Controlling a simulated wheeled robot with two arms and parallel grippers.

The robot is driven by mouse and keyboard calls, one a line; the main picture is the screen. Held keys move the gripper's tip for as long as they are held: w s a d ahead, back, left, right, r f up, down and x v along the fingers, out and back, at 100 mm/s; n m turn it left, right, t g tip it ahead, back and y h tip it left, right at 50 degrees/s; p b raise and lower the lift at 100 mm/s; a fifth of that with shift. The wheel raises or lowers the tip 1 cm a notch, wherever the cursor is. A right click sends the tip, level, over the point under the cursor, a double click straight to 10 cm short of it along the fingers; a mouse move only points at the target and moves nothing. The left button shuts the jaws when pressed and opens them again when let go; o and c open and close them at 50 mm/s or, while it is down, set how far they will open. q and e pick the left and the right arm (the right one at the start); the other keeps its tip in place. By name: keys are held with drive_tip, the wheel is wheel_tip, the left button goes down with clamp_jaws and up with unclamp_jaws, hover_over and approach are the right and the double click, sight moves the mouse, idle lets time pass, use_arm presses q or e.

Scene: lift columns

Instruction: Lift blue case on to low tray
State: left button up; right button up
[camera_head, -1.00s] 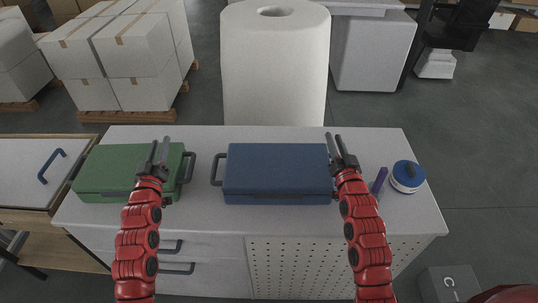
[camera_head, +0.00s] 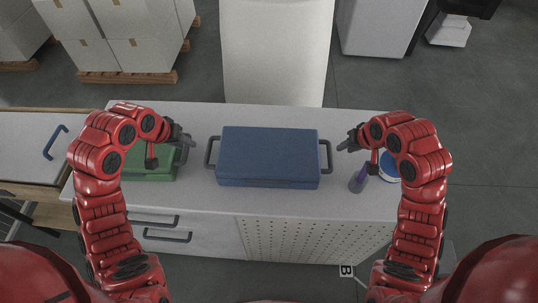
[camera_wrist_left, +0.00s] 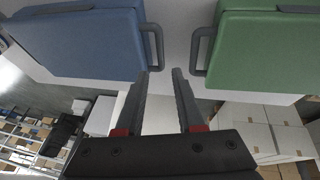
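The blue case (camera_head: 268,155) lies flat on the white counter (camera_head: 205,195), with a dark handle at each end. My left gripper (camera_head: 190,138) is to the left of its left handle, apart from it, near the green case. In the left wrist view my left gripper (camera_wrist_left: 164,72) is open and empty, between the blue case's handle (camera_wrist_left: 153,46) and the green case's handle (camera_wrist_left: 200,50). My right gripper (camera_head: 342,142) looks open and empty, just right of the blue case's right handle (camera_head: 327,156). I cannot make out which surface is the low tray.
The green case (camera_head: 150,168) lies left of the blue one, partly behind my left arm. A purple item (camera_head: 359,180) and a blue-and-white round container (camera_head: 388,168) stand at the right. A white panel with a blue handle (camera_head: 55,142) adjoins at left.

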sight(207, 153)
drive_tip(key=shift+f, duration=0.1)
